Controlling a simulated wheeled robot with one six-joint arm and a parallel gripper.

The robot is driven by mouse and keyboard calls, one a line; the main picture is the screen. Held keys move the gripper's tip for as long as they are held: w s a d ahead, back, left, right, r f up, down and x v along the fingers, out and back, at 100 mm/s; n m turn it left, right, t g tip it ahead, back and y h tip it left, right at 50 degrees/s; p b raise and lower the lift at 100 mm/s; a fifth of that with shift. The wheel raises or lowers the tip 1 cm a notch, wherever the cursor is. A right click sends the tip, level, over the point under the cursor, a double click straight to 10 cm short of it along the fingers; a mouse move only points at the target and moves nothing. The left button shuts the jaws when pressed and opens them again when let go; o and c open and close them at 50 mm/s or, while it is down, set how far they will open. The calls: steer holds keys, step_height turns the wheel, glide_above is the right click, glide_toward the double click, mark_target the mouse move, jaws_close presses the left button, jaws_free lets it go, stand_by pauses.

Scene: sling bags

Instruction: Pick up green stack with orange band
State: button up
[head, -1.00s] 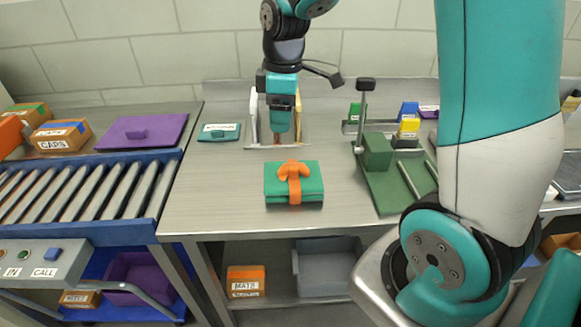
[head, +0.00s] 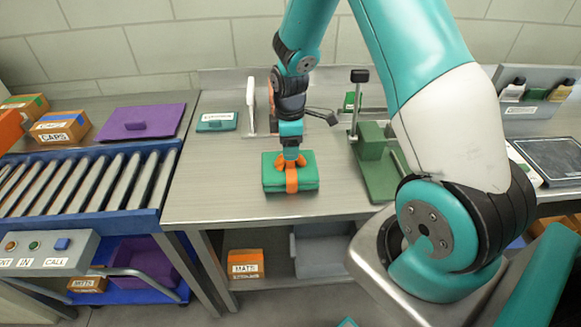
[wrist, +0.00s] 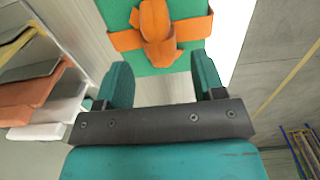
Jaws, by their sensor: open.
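The green stack (head: 308,178) lies flat on the metal table, with an orange band (head: 292,180) around it and an orange knot on top. In the wrist view the green stack (wrist: 190,10) and its orange band (wrist: 158,32) show at the top, just beyond the fingertips. My gripper (head: 291,154) is above the far side of the stack, near the knot. In the wrist view my gripper (wrist: 163,75) has its two teal fingers wide apart with nothing between them. Whether a finger touches the knot cannot be told.
A green fixture (head: 380,170) with an upright post stands to the right of the stack. A teal case (head: 216,122) and a white upright plate (head: 250,108) are behind, to the left. A roller conveyor (head: 90,180) adjoins at left. The tabletop left of the stack is clear.

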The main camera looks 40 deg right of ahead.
mark_target(290, 166)
steer(key=shift+d+f+p, duration=0.1)
steer(key=shift+f+p, duration=0.65)
steer(key=shift+f, duration=1.55)
jaws_close()
